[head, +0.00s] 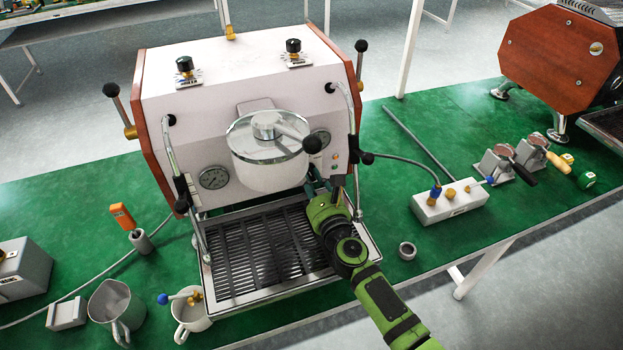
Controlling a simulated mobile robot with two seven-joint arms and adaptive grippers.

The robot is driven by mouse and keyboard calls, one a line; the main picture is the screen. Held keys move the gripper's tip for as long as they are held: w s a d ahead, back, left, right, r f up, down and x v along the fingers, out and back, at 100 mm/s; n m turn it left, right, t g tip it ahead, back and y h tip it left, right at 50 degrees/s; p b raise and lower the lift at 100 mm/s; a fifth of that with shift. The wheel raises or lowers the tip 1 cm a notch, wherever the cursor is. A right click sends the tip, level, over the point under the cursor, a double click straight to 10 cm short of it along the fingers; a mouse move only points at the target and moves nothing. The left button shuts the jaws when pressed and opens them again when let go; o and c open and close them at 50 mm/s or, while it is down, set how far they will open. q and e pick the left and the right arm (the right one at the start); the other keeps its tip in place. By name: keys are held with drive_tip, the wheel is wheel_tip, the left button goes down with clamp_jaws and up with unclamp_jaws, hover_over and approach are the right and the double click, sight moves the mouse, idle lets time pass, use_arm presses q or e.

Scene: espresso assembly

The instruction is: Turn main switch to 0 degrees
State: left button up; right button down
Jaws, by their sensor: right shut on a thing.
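The espresso machine (235,95), white with red-brown side panels, stands on the green table. My right gripper (314,187) reaches in from the lower right to the lower right of the machine's front. My left gripper is not in view.
A slatted drip tray (229,306) lies under my right gripper. A steam wand (200,235) hangs on the left. A white valve block (450,200) and a small metal ring (407,251) are on the right. A pitcher (117,305) and a cup (191,318) stand at the front left.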

drive_tip(key=c, duration=1.1)
unclamp_jaws()
drive_tip(key=v, duration=1.2)
